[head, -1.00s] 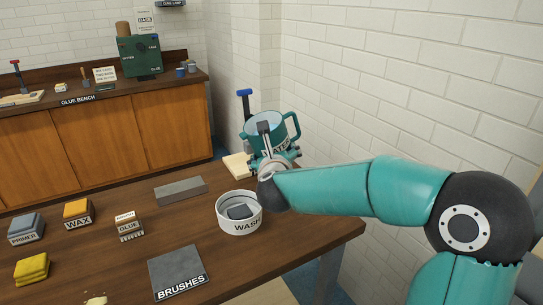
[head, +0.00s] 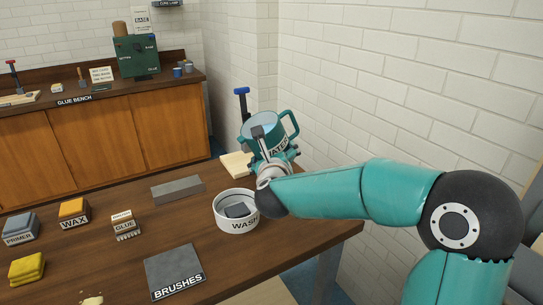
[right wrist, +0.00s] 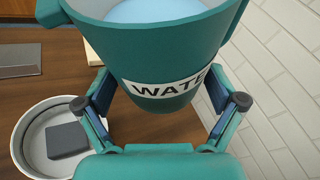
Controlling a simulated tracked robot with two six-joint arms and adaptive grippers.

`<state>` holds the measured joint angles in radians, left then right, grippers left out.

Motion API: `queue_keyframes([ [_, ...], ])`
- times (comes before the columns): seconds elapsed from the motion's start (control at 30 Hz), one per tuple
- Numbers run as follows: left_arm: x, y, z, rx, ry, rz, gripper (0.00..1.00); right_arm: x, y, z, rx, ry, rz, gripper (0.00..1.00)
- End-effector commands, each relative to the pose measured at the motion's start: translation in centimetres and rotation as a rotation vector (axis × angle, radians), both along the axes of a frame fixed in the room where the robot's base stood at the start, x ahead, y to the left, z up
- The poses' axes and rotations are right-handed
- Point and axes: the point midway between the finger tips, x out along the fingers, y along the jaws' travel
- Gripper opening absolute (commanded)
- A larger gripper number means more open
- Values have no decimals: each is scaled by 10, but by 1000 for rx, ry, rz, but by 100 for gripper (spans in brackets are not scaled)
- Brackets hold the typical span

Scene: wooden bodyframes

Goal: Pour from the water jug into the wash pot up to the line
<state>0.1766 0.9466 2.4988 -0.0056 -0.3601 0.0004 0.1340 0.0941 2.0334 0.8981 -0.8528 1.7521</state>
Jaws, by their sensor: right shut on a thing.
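The teal water jug (head: 269,130) with a "WATER" label is in my right gripper (head: 270,160), above the table's far right end. In the right wrist view the jug (right wrist: 155,50) sits between both fingers (right wrist: 162,112), with pale blue water inside; it looks close to upright. The white wash pot (head: 237,222) stands on the table in front of the jug, to its lower left. In the right wrist view the pot (right wrist: 22,140) is at the lower left, with a dark grey block (right wrist: 67,140) inside. My left gripper is not in view.
A grey brushes mat (head: 172,265), a grey bar (head: 178,190), glue (head: 124,226), wax (head: 73,212) and primer (head: 19,228) boxes and yellow cloths (head: 26,268) lie on the table. A blue-topped clamp (head: 243,105) stands behind the jug. A brick wall rises at right.

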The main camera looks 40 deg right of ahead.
Motion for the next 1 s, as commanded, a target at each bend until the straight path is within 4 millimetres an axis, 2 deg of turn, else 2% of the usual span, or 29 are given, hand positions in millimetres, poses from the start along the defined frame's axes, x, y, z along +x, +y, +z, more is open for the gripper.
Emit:
queue_keyframes([
  [0.33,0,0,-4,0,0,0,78,0,-2,-1,-43,5,-1,26],
  [1.0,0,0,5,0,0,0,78,-1,-6,3,-126,26,0,26],
])
